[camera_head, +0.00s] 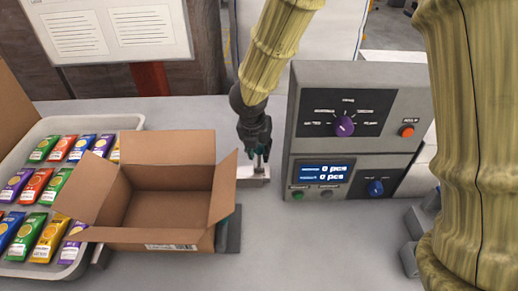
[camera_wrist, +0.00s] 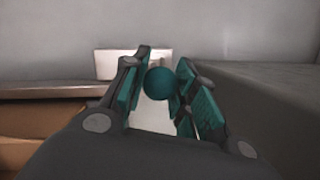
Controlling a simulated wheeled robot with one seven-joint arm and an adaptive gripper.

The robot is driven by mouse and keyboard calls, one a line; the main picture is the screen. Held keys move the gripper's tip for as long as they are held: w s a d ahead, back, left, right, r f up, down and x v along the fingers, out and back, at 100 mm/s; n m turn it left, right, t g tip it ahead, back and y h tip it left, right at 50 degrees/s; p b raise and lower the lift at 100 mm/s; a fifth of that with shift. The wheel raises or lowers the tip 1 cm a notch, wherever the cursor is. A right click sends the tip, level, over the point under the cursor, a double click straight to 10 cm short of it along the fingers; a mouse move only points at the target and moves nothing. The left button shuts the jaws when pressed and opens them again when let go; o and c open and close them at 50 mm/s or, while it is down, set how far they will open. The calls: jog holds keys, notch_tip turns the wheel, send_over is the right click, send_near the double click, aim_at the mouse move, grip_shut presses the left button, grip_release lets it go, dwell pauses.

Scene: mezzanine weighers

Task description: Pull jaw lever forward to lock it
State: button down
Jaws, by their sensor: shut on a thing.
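The jaw lever's round teal knob (camera_wrist: 159,83) shows between the two fingers of my gripper (camera_wrist: 160,92) in the wrist view. The fingers have teal pads and are shut on the lever, one on each side of the knob. In the head view my gripper (camera_head: 257,155) reaches down behind the box's right side, left of the control panel. A light metal bracket (camera_head: 252,180) stands below it at the lever's base. The lever shaft is mostly hidden by the fingers.
An open, empty cardboard box (camera_head: 180,239) stands left of my gripper. A white tray (camera_head: 68,122) of colourful packets is farther left. A grey control panel (camera_head: 388,83) with knobs and a display stands close on the right. The counter (camera_head: 300,245) in front is clear.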

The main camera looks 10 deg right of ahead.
jog(key=shift+s+a+f+b, duration=0.15)
jog(key=shift+s+f+b, duration=0.15)
jog(key=shift+s, duration=0.4)
jog(key=c, duration=1.1)
grip_release()
jog(key=shift+r, duration=0.4)
jog(key=v, duration=1.1)
jog(key=shift+r, duration=0.2)
jog(key=shift+s, duration=0.1)
